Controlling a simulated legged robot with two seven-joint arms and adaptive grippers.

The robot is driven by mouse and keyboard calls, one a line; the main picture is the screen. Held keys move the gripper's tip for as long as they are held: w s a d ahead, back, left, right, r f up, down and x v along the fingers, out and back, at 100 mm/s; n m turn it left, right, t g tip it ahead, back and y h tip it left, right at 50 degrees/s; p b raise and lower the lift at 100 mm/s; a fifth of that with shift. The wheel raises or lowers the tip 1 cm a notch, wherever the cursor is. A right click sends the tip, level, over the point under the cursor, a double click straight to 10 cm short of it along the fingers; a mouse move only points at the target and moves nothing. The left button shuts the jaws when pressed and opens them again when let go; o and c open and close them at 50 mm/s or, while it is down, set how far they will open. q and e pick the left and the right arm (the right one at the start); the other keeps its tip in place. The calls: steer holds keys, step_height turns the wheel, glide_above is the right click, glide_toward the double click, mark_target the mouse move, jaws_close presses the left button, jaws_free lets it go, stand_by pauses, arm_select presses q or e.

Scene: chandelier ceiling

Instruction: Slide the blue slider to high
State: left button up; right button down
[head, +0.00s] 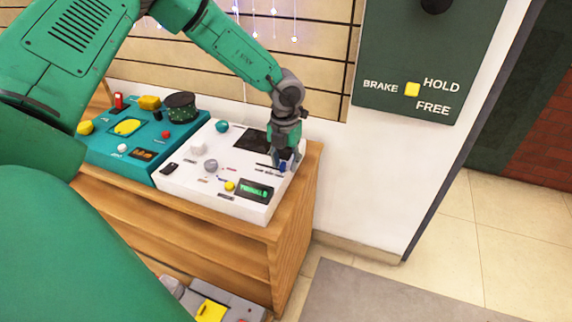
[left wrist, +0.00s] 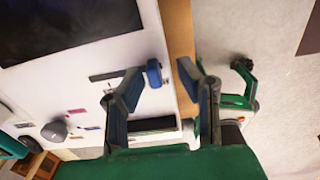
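The blue slider (left wrist: 154,73) is a small rounded knob near the edge of the white control panel (left wrist: 100,62). In the left wrist view it sits between the two fingertips of my left gripper (left wrist: 159,71), with gaps on both sides. The fingers have blue inner pads and are open. In the head view my left gripper (head: 284,158) points down at the right edge of the white panel (head: 190,188) and hides most of the slider. A slot and marks lie beside the slider, too small to read.
The white panel also bears a grey knob (head: 210,165), a yellow button (head: 229,186), a dark screen (head: 252,140) and a green-lit display (head: 256,190). A teal panel (head: 100,150) adjoins it on the wooden cabinet (head: 255,250). A BRAKE board (head: 430,60) hangs on the wall.

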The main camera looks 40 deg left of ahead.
mark_target(286, 171)
arm_select(q)
step_height(286, 171, up, 11)
stand_by(0.3)
steer(key=shift+d, duration=0.1)
stand_by(0.4)
